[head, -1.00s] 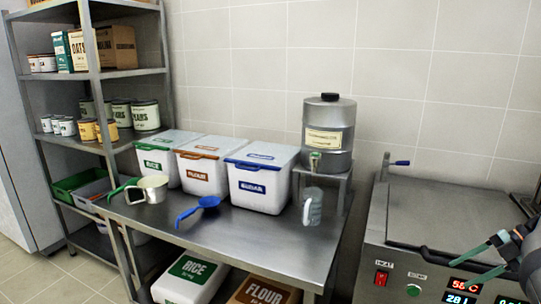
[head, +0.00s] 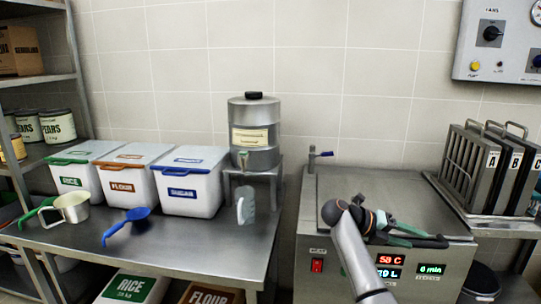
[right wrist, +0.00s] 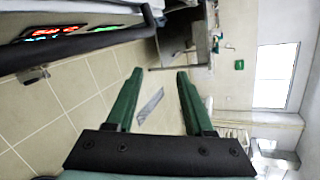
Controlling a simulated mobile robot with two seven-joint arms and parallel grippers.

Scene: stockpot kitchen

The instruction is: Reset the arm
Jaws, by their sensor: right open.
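My right arm reaches up into the head view from the bottom, in front of the steel cooker with red and green displays (head: 312,222). My right gripper (head: 412,234) points to the right just before or above the cooker's front edge; the head view does not show whether it touches. In the right wrist view the gripper (right wrist: 160,75) has two green fingers well apart with nothing between them. Tiled floor shows beyond them, and the cooker's displays and dark front bar are at the upper left. My left gripper is not in view.
Lettered racks (head: 470,165) stand right of the cooker. A control panel (head: 510,45) hangs above.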

